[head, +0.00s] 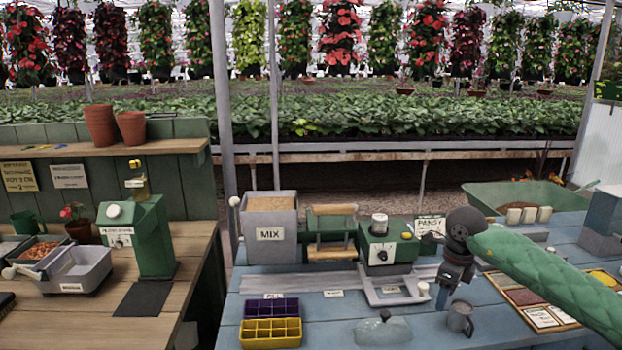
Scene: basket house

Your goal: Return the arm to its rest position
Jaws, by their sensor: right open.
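My right arm, in a green sleeve, reaches in from the right edge of the head view. Its dark right gripper (447,292) points down over the blue table (330,325), with its jaws open. No held object shows between the fingers. My left gripper is not in view.
A grey MIX bin (270,230) stands at the table's back left. Purple and yellow cell trays (271,332) and a clear dome (383,330) lie in front. A seed box (540,300) sits under the arm at right. A wooden bench (190,250) is at left.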

